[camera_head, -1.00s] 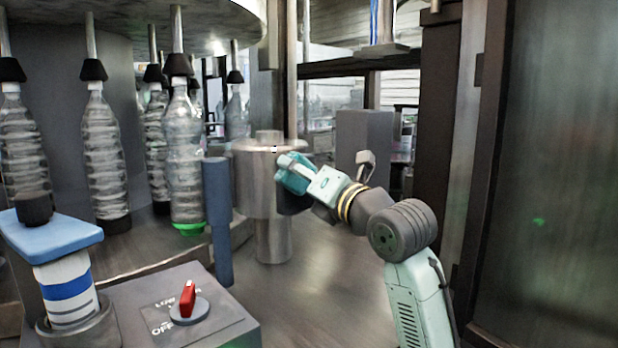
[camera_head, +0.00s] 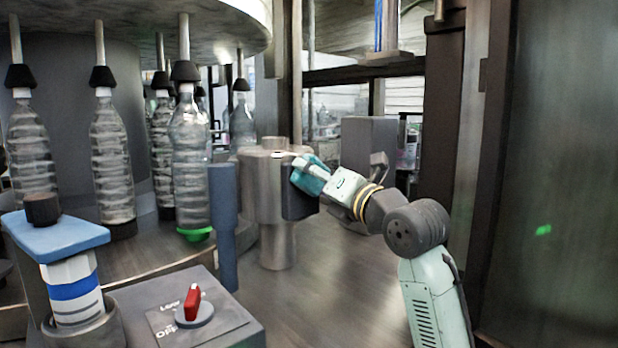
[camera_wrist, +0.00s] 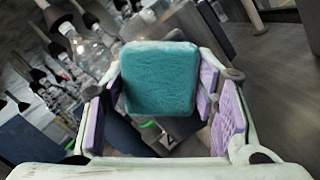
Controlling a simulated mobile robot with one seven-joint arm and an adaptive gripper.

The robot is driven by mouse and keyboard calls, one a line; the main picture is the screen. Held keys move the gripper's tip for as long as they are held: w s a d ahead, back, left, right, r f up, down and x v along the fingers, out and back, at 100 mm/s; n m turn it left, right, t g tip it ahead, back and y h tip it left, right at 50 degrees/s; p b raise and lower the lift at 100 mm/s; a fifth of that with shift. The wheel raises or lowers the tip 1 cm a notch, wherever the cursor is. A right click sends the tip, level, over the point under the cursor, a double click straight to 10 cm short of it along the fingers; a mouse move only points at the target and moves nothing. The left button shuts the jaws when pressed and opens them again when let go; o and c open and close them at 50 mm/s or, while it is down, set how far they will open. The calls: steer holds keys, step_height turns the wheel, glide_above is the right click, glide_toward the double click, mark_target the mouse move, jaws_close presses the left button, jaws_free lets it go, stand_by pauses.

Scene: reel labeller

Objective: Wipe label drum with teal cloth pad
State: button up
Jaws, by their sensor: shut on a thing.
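My gripper (camera_head: 322,174) reaches in from the right and is shut on the teal cloth pad (camera_head: 308,177). The pad is tilted at the upper right edge of the drum; whether it touches cannot be told. In the wrist view the pad (camera_wrist: 158,80) sits between my purple-lined fingers (camera_wrist: 160,105) and hides most of what lies behind it.
A dark blue block (camera_head: 298,204) sits at the drum's right side, and a blue post (camera_head: 223,220) stands at its left. Clear bottles (camera_head: 190,165) hang further left. A red knob (camera_head: 193,303) is on the front box. The metal deck (camera_head: 320,285) is clear right of the drum.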

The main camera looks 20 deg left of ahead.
steer(key=shift+w+f, duration=0.15)
steer(key=shift+f, duration=0.1)
steer(key=shift+d+f, duration=0.1)
steer(key=shift+d, duration=0.15)
steer(key=shift+r+b+v, duration=0.15)
steer(key=shift+b+v, duration=0.35)
steer(key=shift+v, duration=0.85)
steer(key=shift+r+b+v, duration=0.15)
steer(key=shift+b+v, duration=0.3)
steer(key=shift+v, duration=0.9)
steer(key=shift+d+r, duration=0.1)
steer(key=shift+r, duration=0.05)
steer(key=v, duration=0.2)
steer(key=shift+d+r+b, duration=0.15)
steer(key=shift+d+b, duration=0.25)
steer(key=shift+d, duration=0.05)
steer(key=shift+a, duration=0.1)
steer(key=x, duration=0.6)
steer(key=shift+s+a+f, duration=0.2)
steer(key=shift+a+f, duration=0.15)
steer(key=shift+x, duration=1)
